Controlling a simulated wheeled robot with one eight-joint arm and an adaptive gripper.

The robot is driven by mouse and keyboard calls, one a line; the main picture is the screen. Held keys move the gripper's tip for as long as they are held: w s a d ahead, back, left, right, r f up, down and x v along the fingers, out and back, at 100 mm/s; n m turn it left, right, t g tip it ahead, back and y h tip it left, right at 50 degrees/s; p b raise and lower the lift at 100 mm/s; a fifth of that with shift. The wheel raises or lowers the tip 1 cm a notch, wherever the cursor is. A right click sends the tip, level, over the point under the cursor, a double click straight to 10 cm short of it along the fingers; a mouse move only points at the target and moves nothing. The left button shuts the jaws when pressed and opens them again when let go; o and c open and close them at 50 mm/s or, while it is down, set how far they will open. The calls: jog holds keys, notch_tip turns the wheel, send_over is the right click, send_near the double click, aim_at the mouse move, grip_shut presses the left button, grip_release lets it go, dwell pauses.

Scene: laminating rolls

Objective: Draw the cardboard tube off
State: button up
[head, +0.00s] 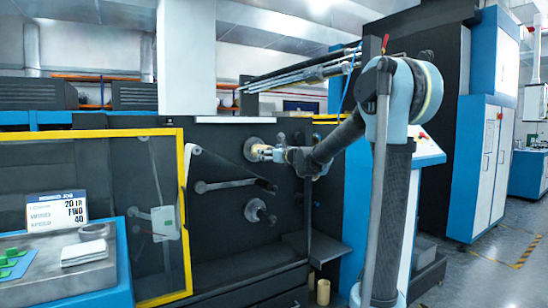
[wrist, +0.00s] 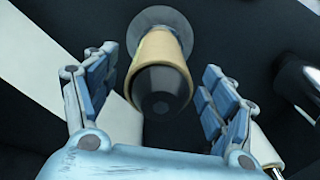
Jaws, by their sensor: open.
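The cardboard tube (wrist: 150,49) is tan and sits around a dark round spindle (wrist: 160,90), in front of a grey disc flange (wrist: 163,20) in the wrist view. My gripper (wrist: 160,105) is open, with one blue-padded finger on each side of the tube and spindle end. Gaps show between the fingers and the tube. In the head view my gripper (head: 278,153) is at the upper spindle of the dark machine panel, and the tube shows there as a small tan patch (head: 262,151) by the flange (head: 252,149).
A lower spindle (head: 258,211) and a roller arm (head: 225,185) stick out of the panel nearby. A yellow-framed clear guard (head: 183,215) stands to the left. A tan tube (head: 323,292) stands low near the panel, with another partly visible beside it. A grey shelf (head: 305,247) juts out below.

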jog(key=shift+x, duration=2.6)
jog(key=shift+c, duration=0.2)
jog(key=c, duration=1.1)
